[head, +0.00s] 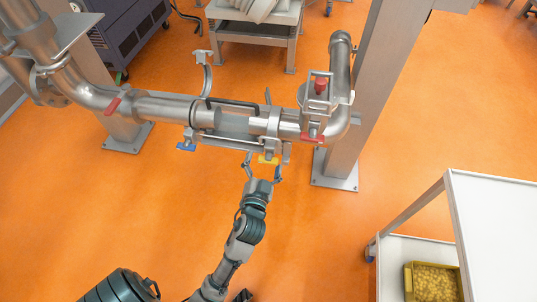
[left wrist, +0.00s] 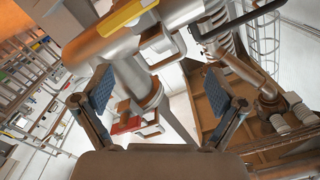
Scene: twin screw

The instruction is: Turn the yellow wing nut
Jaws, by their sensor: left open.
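The yellow wing nut (head: 268,160) sits on the underside of a clamp at the right end of the glass-walled pipe section (head: 234,124). My right gripper is not in view.
A blue wing nut (head: 186,147) hangs at the section's left end. Red handles (head: 112,107) (head: 312,138) sit on the pipe, and a steel column (head: 345,165) stands right. A white cart (head: 490,215) with a yellow crate (head: 408,285) is at lower right.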

